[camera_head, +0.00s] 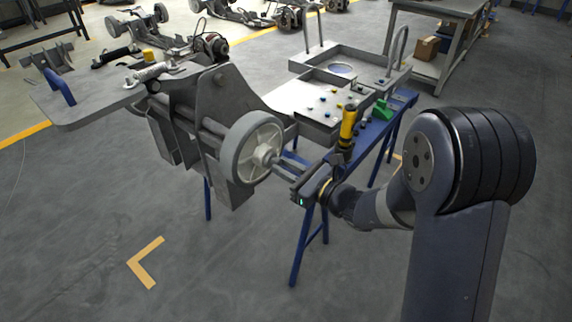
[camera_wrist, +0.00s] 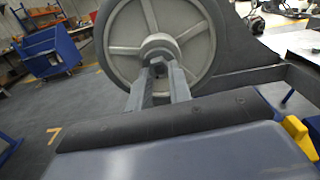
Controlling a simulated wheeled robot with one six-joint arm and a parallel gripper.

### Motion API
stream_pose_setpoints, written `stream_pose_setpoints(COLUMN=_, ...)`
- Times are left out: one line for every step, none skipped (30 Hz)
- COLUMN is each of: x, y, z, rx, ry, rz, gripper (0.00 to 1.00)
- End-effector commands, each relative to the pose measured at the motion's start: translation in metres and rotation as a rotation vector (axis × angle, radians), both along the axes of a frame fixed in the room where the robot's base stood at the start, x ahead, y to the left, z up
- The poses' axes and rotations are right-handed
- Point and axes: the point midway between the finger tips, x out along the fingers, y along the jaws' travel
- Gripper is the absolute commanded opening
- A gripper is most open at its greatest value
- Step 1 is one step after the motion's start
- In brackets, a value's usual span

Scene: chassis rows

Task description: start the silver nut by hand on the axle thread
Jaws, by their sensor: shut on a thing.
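My gripper (camera_head: 279,163) reaches in from the right, its fingers pointing at the hub of the grey wheel (camera_head: 240,150) on the chassis. In the wrist view, the two fingers (camera_wrist: 158,78) are shut on the small silver nut (camera_wrist: 158,68), directly in front of the hub (camera_wrist: 158,45). The nut is mostly hidden by the fingertips. The axle thread is hidden behind the nut and fingers. I cannot tell whether the nut touches the thread.
The chassis plate (camera_head: 100,98) extends to the left. A blue-legged stand with a parts tray (camera_head: 318,104), a yellow-black tool (camera_head: 347,128) and a green block (camera_head: 382,109) is behind my gripper. Floor in front is clear. A blue cart (camera_wrist: 50,52) stands far left.

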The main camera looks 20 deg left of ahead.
Motion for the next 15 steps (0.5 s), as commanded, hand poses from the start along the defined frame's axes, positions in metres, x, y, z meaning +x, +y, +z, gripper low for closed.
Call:
stream_pose_setpoints(x=0.0000, y=0.0001, z=-0.0002, rx=0.000, ry=0.000, rz=0.000, gripper=0.03)
stream_pose_setpoints(x=0.0000, y=0.0001, z=-0.0002, rx=0.001, ry=-0.001, rz=0.000, gripper=0.03)
stream_pose_setpoints(x=0.0001, y=0.0001, z=-0.0002, rx=0.000, ry=-0.001, rz=0.000, gripper=0.03)
stream_pose_setpoints(x=0.0001, y=0.0001, z=-0.0002, rx=0.000, ry=-0.001, rz=0.000, gripper=0.03)
stream_pose_setpoints(x=0.0001, y=0.0001, z=-0.0002, rx=0.000, ry=-0.001, rz=0.000, gripper=0.03)
stream_pose_setpoints(x=0.0001, y=0.0002, z=0.0002, rx=0.002, ry=0.004, rz=0.000, gripper=0.03)
stream_pose_setpoints(x=0.0000, y=0.0002, z=0.0006, rx=0.005, ry=0.011, rz=0.000, gripper=0.03)
stream_pose_setpoints(x=0.0000, y=0.0002, z=0.0011, rx=0.010, ry=0.023, rz=0.000, gripper=0.03)
stream_pose_setpoints(x=-0.0001, y=0.0003, z=0.0018, rx=0.017, ry=0.044, rz=0.000, gripper=0.03)
stream_pose_setpoints(x=-0.0002, y=0.0004, z=0.0022, rx=0.026, ry=0.064, rz=0.000, gripper=0.03)
stream_pose_setpoints(x=-0.0003, y=0.0005, z=0.0023, rx=0.034, ry=0.085, rz=0.001, gripper=0.03)
stream_pose_setpoints(x=-0.0005, y=0.0005, z=0.0025, rx=0.046, ry=0.115, rz=0.001, gripper=0.03)
stream_pose_setpoints(x=-0.0006, y=0.0006, z=0.0026, rx=0.056, ry=0.137, rz=0.001, gripper=0.03)
stream_pose_setpoints(x=-0.0007, y=0.0007, z=0.0028, rx=0.064, ry=0.157, rz=0.001, gripper=0.03)
stream_pose_setpoints(x=-0.0008, y=0.0008, z=0.0029, rx=0.077, ry=0.186, rz=0.001, gripper=0.03)
